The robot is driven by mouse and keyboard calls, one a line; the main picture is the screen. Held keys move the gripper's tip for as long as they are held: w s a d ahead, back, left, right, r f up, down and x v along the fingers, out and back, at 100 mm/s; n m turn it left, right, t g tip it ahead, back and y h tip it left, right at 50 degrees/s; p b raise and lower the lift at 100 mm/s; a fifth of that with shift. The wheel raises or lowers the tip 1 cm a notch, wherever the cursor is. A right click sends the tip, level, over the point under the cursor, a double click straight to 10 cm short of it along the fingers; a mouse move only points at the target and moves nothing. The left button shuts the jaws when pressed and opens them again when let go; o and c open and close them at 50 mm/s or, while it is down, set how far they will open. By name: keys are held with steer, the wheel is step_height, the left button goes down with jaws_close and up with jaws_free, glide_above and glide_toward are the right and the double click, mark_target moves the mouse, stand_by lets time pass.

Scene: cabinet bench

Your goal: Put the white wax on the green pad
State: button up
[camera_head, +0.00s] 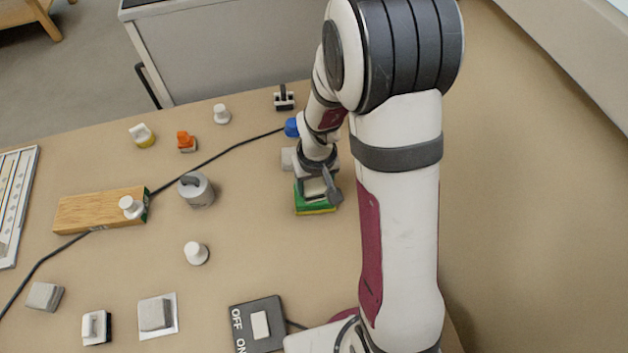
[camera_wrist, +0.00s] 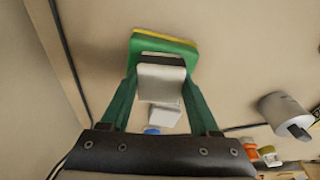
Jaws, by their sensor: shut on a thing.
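The green pad (camera_head: 317,209) has a yellow lower edge and lies under my gripper, right of the table's middle. In the wrist view the green pad (camera_wrist: 165,43) is just beyond the fingertips. My gripper (camera_wrist: 161,78) is shut on the white wax (camera_wrist: 160,84), a pale block with a dark far edge. In the head view the white wax (camera_head: 314,187) appears over the pad, partly covered by my gripper (camera_head: 322,180). I cannot tell whether it touches the pad.
A pale block (camera_head: 288,158) and a blue item (camera_head: 291,127) are close beside my wrist. A black cable (camera_head: 205,157) crosses the table. A grey cylinder (camera_head: 196,190), a wooden block (camera_head: 85,212) and a switch box (camera_head: 258,324) stand to the left and front.

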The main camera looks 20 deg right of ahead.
mark_target(316, 189)
steer(key=o, duration=1.4)
steer(key=shift+r, duration=0.1)
step_height(316, 189, up, 12)
steer(key=s, duration=0.1)
steer(key=s+a+r+m, duration=0.1)
steer(key=s+m, duration=0.1)
steer(key=s, duration=0.4)
steer(key=s+a+r+m+g+y, duration=0.1)
steer(key=s+r, duration=0.1)
steer(key=s, duration=0.5)
steer(key=s+a+r+m, duration=0.2)
steer(key=s, duration=0.5)
steer(key=shift+s+m+g+y, duration=0.1)
steer(key=shift+m+g+y, duration=0.2)
steer(key=shift+y, duration=0.1)
